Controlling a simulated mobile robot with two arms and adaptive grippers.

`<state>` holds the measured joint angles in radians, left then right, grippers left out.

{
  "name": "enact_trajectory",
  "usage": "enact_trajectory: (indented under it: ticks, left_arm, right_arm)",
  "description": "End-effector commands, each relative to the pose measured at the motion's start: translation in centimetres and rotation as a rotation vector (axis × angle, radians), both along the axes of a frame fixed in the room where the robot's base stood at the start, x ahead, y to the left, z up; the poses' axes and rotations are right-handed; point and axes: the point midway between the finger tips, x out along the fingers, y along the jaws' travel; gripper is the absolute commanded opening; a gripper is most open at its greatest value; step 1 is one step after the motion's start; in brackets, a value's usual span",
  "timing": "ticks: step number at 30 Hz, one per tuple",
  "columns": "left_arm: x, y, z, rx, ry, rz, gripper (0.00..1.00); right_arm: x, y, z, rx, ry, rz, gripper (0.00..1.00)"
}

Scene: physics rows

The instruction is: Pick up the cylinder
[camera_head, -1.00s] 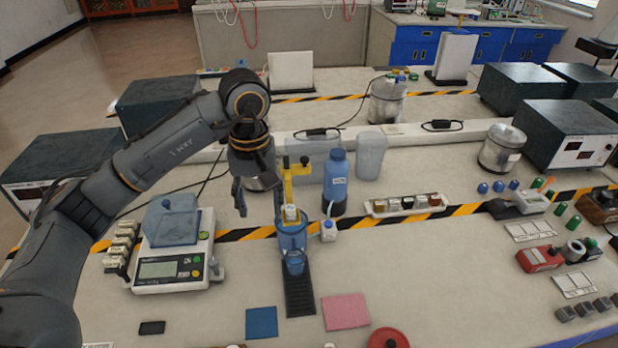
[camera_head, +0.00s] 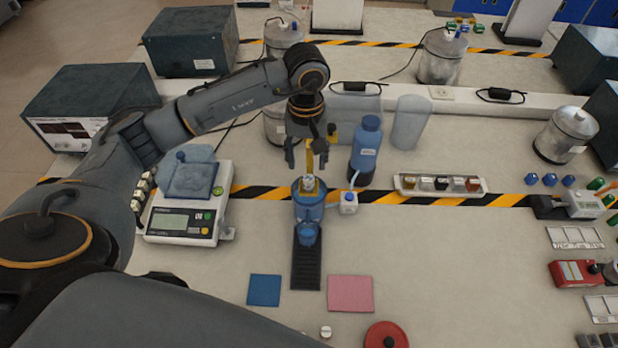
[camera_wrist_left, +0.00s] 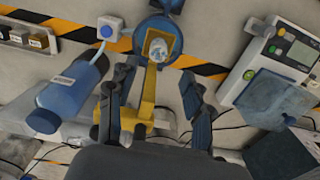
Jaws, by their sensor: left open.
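No single thing is clearly the cylinder. The likeliest is the small whitish cylindrical piece (camera_head: 309,183) at the yellow stand (camera_head: 318,148), over a round blue vessel (camera_head: 309,205). The wrist view also shows the whitish piece (camera_wrist_left: 158,48) and the yellow stand (camera_wrist_left: 140,112). A blue round bottle (camera_head: 366,150) stands just to the right in the head view. My left gripper (camera_head: 308,158) is open above and behind the blue vessel. In the wrist view its fingers (camera_wrist_left: 156,82) lie on either side of the yellow stand, with nothing gripped. My right gripper is out of view.
A scale (camera_head: 186,222) stands left of the vessel. A black ribbed strip (camera_head: 306,268), a blue square (camera_head: 264,290) and a pink square (camera_head: 350,293) lie in front.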

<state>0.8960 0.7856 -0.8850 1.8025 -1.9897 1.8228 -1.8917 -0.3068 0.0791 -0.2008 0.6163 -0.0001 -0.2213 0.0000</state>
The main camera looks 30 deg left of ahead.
Motion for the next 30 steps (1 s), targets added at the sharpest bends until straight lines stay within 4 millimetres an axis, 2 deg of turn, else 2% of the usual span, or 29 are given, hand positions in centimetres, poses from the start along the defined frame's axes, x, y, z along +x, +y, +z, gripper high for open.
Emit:
enact_trajectory:
  ticks: [5,9,13,22,23,29,30]
  left_arm:
    - [-0.2,-0.2,-1.1,-0.001,0.004,-0.001,0.51]
    - [-0.5,-0.7,-3.0,-0.001,0.006,0.0,0.51]
    - [-0.4,-0.6,-4.9,0.0,0.002,0.001,0.51]
    - [-0.3,-0.6,-5.6,0.0,-0.001,-0.001,0.51]
    - [-0.3,-0.6,-5.6,0.0,-0.001,-0.001,0.46]
    - [-0.3,-0.6,-5.6,0.0,-0.001,0.0,0.06]
    - [-0.3,-0.6,-5.6,0.0,-0.001,0.0,0.04]
  right_arm:
    - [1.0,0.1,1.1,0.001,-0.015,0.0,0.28]
    - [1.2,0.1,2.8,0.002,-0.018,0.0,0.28]
    - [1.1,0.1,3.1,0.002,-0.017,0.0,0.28]
    - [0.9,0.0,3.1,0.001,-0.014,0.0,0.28]
    - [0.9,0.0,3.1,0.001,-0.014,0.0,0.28]
    - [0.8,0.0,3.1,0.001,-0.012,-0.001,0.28]
    - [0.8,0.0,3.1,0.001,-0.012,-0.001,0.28]
